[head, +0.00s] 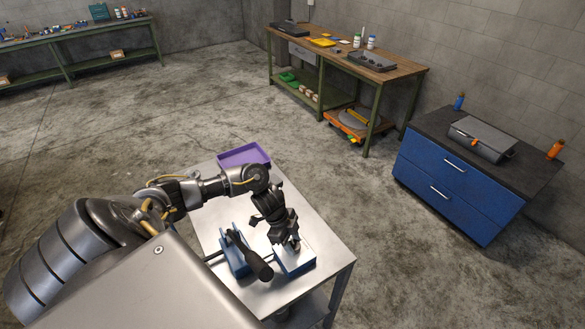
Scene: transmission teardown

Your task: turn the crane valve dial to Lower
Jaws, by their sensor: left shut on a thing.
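My left gripper (290,241) points down over a small blue box (297,264) on the metal cart. It is shut on a small knob on top of the box, which looks like the valve dial. The fingers hide most of the dial, and I cannot read its labels or setting. Left of it on the cart stands a blue unit (233,261) with a black-gripped lever (258,266) slanting toward the front. My right gripper is not in view.
The metal cart top (318,241) is bare at the right. A purple tray (244,155) lies at its far edge. A blue drawer cabinet (446,184) with a grey case (482,139) stands at the right. A workbench (337,53) stands behind; the floor between is clear.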

